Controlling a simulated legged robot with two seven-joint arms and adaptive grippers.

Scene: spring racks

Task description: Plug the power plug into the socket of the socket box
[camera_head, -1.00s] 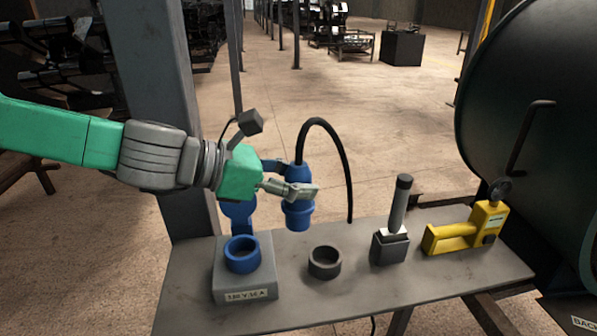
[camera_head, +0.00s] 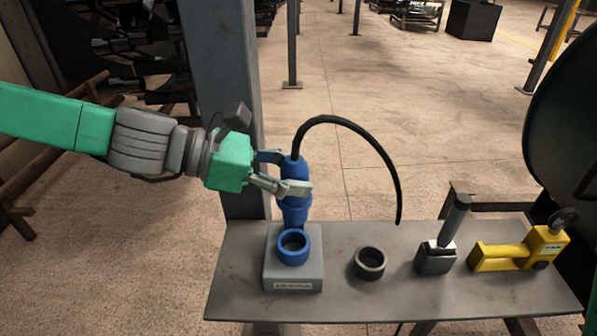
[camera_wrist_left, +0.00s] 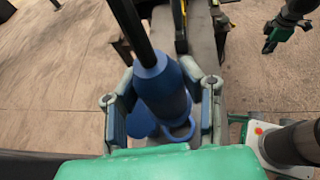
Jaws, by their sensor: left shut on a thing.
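The blue power plug (camera_head: 294,208) with its black cable is held upright in my left gripper (camera_head: 283,173), whose fingers are shut around its body. The plug's lower end appears just behind and above the blue socket (camera_head: 294,247) on the grey socket box (camera_head: 293,284). The head view does not show clearly how far apart they are. In the left wrist view the plug (camera_wrist_left: 160,88) sits between both fingers, and a blue ring shows just below it. My right gripper is not clearly in the head view.
On the grey shelf (camera_head: 400,290) stand a dark ring holder (camera_head: 370,263), a dark block with a grey handle (camera_head: 437,255) and a yellow tool (camera_head: 510,255). A grey post (camera_head: 225,100) rises behind the socket box. The cable arches to the right over the shelf.

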